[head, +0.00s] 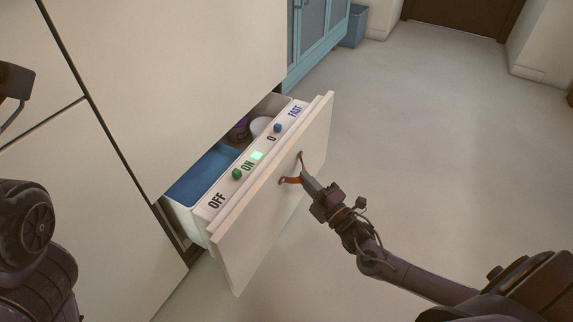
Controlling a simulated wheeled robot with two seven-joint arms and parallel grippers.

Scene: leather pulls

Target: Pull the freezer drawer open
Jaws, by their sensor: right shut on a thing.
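The freezer drawer (262,205) stands partly open at the bottom of the cream cabinet front. Its top edge carries a control strip with OFF, ON and FAST labels, a green knob, a lit green square and a blue knob. Its inside shows a blue area and a few items at the back. A brown leather pull (290,181) is on the drawer front. My right gripper (306,181) is shut on the leather pull, coming from the lower right. My left arm is at the left edge; its gripper is not clearly visible.
The cream cabinet front (180,70) rises above the drawer. A light blue cabinet (312,40) and a blue bin (353,27) stand at the back. The grey floor (430,130) right of the drawer is clear. A brown door (465,16) is far back.

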